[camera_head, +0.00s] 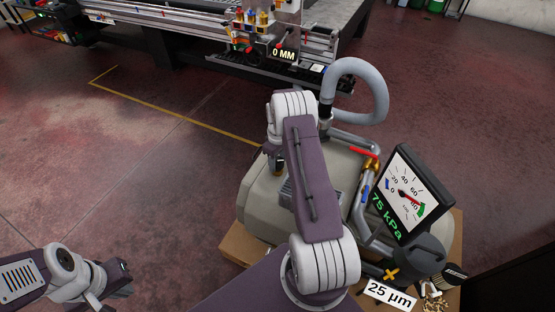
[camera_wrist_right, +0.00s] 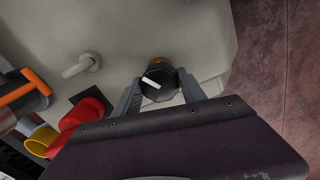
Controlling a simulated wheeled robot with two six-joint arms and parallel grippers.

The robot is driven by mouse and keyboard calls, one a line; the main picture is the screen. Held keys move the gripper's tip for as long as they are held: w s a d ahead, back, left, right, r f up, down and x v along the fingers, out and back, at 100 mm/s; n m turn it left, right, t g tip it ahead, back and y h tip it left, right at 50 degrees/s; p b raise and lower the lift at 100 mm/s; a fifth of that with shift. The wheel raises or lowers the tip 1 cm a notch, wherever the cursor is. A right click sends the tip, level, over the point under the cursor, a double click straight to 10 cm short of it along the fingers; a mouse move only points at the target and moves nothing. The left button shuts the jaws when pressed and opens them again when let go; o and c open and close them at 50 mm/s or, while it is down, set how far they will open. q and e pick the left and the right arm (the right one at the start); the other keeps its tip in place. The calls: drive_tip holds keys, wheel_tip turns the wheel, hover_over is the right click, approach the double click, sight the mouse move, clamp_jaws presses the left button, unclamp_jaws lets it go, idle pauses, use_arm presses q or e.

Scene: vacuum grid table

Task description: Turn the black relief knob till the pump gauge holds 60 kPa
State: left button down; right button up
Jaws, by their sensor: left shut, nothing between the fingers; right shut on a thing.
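The black relief knob (camera_wrist_right: 160,79) shows in the right wrist view, with a white pointer line on its face and brass beneath it. My right gripper (camera_wrist_right: 160,88) is shut on it, one finger on each side. In the head view my right arm hides the knob. The pump gauge (camera_head: 408,192) in the head view has a white dial with a red needle and a green zone; its green digits read 75 kPa. My left gripper (camera_head: 120,279) is shut and empty at the lower left, far from the pump.
The beige pump (camera_head: 257,208) stands on a wooden base. A grey hose (camera_head: 374,84) loops above it, and a red-handled valve (camera_head: 363,152) sits by the gauge. A "25 µm" label (camera_head: 390,294) lies in front. The grid table's display (camera_head: 284,54) reads 0 MM. Open floor lies left.

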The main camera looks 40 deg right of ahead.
sight(277, 161)
drive_tip(key=n+p, duration=0.1)
drive_tip(key=n, duration=0.3)
drive_tip(key=shift+r, duration=0.1)
drive_tip(key=shift+w+n, duration=0.1)
drive_tip(key=shift+n, duration=2.4)
drive_tip(key=shift+p, duration=0.3)
drive_tip(key=o, duration=1.4)
drive_tip(key=shift+c, duration=0.2)
wheel_tip(277, 161, up, 9)
drive_tip(key=shift+p, duration=0.4)
drive_tip(key=shift+a+n, duration=0.1)
drive_tip(key=shift+n, duration=0.2)
